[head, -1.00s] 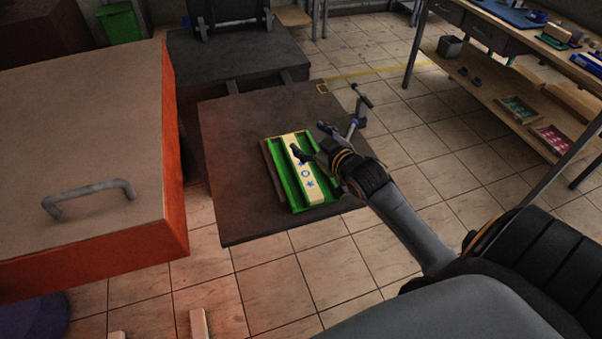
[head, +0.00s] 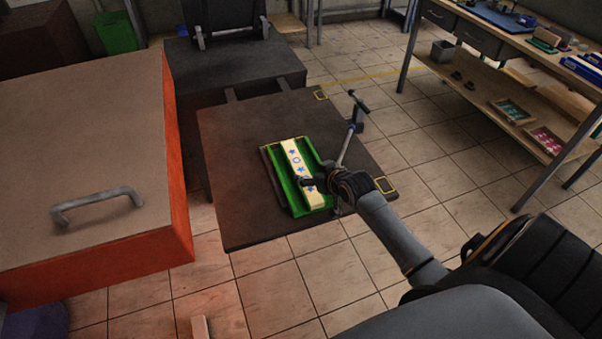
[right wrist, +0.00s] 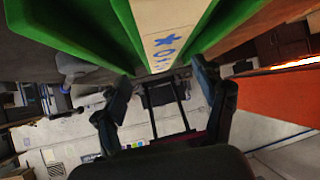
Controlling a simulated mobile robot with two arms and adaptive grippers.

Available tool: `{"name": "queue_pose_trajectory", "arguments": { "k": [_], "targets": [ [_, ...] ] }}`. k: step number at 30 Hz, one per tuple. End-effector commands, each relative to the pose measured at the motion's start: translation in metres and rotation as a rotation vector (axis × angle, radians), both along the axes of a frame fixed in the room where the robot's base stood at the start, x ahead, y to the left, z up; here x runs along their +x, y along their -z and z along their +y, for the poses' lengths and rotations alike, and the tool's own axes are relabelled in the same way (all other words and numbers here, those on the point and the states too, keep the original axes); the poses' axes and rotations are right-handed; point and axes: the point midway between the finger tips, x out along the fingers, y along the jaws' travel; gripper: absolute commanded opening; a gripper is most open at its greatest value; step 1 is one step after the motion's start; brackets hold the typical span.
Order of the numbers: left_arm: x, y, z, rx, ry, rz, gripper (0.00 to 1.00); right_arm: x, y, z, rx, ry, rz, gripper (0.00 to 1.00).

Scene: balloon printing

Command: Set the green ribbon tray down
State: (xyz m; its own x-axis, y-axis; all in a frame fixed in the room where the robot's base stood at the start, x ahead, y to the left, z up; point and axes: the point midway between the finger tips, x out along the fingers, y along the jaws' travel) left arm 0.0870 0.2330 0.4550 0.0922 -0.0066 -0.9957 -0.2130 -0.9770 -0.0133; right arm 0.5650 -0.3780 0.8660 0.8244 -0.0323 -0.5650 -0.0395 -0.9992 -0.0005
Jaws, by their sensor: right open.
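The green ribbon tray (head: 284,180) rests on the dark square table top. A cream strip (head: 294,158) with blue stars lies lengthwise in it. My right gripper (head: 317,180) is open at the near right part of the tray, with one finger reaching over the strip. In the right wrist view, the open fingers of the gripper (right wrist: 163,92) are apart, with the green tray (right wrist: 65,25) and the strip (right wrist: 165,25) just beyond them. Whether the fingers touch the tray cannot be told. My left gripper is not in view.
A metal clamp-like tool (head: 349,140) stands on the table's right side. A large orange box (head: 90,140) with a handle stands at left. A dark block (head: 240,72) stands behind the table, and a workbench (head: 520,100) at right. The table's front left is clear.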

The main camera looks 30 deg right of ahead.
Motion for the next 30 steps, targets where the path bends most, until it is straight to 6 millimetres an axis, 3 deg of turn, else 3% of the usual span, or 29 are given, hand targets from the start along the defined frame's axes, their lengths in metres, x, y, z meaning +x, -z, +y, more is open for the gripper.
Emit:
{"name": "queue_pose_trajectory", "arguments": {
  "k": [10, 21, 30],
  "targets": [
    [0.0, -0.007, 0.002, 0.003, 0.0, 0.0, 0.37, 0.034, 0.022, 0.002, 0.001, 0.001, -0.001, 0.71],
    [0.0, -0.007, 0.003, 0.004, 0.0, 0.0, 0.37, 0.04, 0.027, 0.002, -0.001, 0.001, -0.001, 0.71],
    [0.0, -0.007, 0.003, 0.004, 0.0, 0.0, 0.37, 0.04, 0.027, 0.002, -0.001, 0.001, 0.0, 0.14]
  ]
}}
